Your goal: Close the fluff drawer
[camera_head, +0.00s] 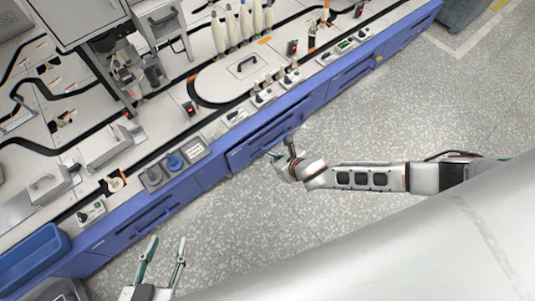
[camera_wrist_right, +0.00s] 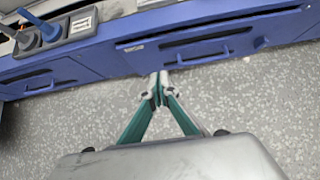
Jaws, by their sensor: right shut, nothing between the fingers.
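The blue fluff drawer (camera_head: 268,142) is in the machine's front, and its front stands a little out from the neighbouring blue panels. In the right wrist view, the drawer (camera_wrist_right: 240,43) shows a dark slot along its top and a bar handle (camera_wrist_right: 203,60). My right gripper (camera_head: 289,146) is shut and empty at the drawer's front. In the wrist view its fingertips (camera_wrist_right: 158,78) are together by the drawer's lower left part; whether they touch it I cannot tell. My left gripper (camera_head: 163,242) is open and empty above the floor, apart from the machine.
Other blue panels flank the drawer, one with a handle (camera_wrist_right: 40,84) at left in the wrist view. White bobbins (camera_head: 231,27) stand on the worktop above. A blue tray (camera_head: 38,255) is at lower left. The speckled floor (camera_head: 370,120) before the machine is clear.

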